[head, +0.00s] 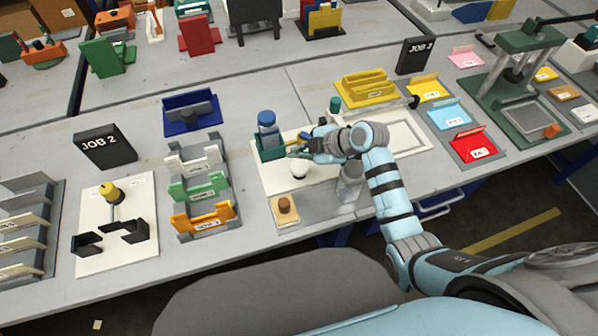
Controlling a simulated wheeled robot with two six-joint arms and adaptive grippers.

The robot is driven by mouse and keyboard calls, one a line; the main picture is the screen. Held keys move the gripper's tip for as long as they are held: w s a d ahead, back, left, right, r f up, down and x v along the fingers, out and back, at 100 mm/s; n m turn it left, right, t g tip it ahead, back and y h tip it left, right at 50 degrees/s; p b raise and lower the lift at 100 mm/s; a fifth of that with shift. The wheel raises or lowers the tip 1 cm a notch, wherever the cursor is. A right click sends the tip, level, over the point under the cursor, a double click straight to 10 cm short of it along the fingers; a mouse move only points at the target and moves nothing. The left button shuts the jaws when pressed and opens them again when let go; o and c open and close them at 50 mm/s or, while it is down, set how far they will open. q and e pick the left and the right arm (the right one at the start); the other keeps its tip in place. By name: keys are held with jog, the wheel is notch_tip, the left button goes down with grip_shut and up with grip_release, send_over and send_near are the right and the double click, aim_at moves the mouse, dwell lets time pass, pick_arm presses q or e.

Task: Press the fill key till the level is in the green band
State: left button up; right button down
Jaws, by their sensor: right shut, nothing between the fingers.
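My right gripper (294,148) is shut and empty. It is over the white board (268,180) of the middle station, beside a dark green holder (270,151) with a blue bottle (267,124). I cannot tell whether it touches the holder. A white round knob (299,172) is just below the gripper in the picture. A clear grey cylinder (350,183) stands to the right, partly behind my arm. No fill key, level or green band can be made out. My left gripper is not in view.
An orange-brown knob on a tan plate (285,209) is at the board's front. Left are an orange tray (204,220), a green tray (198,187) and a yellow-knobbed fixture (110,191). A dark green press (522,110) stands far right.

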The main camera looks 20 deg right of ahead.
aim_at(299, 169)
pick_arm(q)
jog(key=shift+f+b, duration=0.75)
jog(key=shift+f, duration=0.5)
pick_arm(e)
jog(key=shift+f, duration=1.6)
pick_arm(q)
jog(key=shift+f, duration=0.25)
pick_arm(e)
jog(key=shift+f, duration=0.4)
pick_arm(q)
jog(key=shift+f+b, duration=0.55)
jog(key=shift+b, duration=0.2)
pick_arm(e)
jog(key=shift+f, duration=0.7)
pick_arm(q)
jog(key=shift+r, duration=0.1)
pick_arm(e)
jog(key=shift+r, duration=0.1)
pick_arm(q)
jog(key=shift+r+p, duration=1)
jog(key=shift+p, duration=0.1)
pick_arm(e)
jog(key=shift+r, duration=1.05)
notch_tip(299, 169, up, 5)
jog(key=p, duration=0.5)
jog(key=shift+r, duration=0.15)
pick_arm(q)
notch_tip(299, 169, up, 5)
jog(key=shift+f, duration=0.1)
